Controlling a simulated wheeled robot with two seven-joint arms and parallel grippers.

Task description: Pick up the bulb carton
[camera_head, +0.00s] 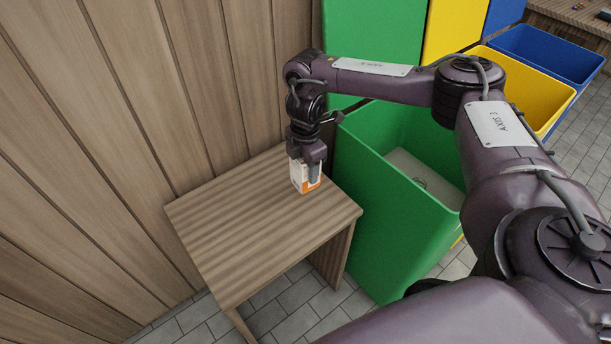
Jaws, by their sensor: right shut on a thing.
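The bulb carton (299,184) is a small white and orange box at the right back part of the small wooden table (235,240). My right gripper (306,172) points down over it and is shut on it, with fingers on its sides. The carton is upright; its top is partly hidden by the gripper. I cannot tell whether its base still touches the table top. My left gripper is not in view.
A green bin (385,235) stands open right beside the table, with a grey panel inside. Yellow (535,85) and blue (560,50) bins stand farther right. A wood-plank wall (110,130) runs behind the table. The table's front and left are clear.

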